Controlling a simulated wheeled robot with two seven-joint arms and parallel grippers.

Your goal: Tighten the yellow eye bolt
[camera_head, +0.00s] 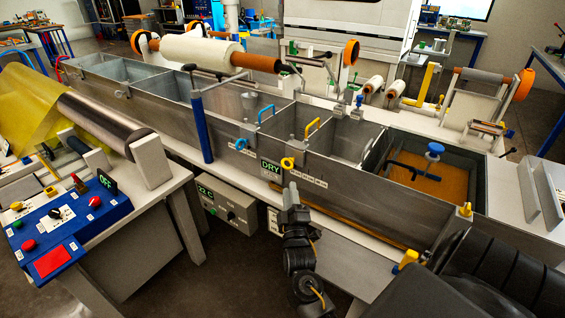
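The yellow eye bolt (287,163) is a small ring on the front wall of the long grey metal bath (222,128), just right of the green DRY display. My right gripper (291,187) comes up from the bottom of the picture and ends just below the ring. The fingers look narrow and close together, but they are too small to tell whether they are open, shut or touching the bolt. My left gripper is not in view.
A blue eye bolt (241,144) sits left on the same wall. Blue (266,114) and yellow (312,126) handles stand on the dividers above. A control panel (66,229) is at left.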

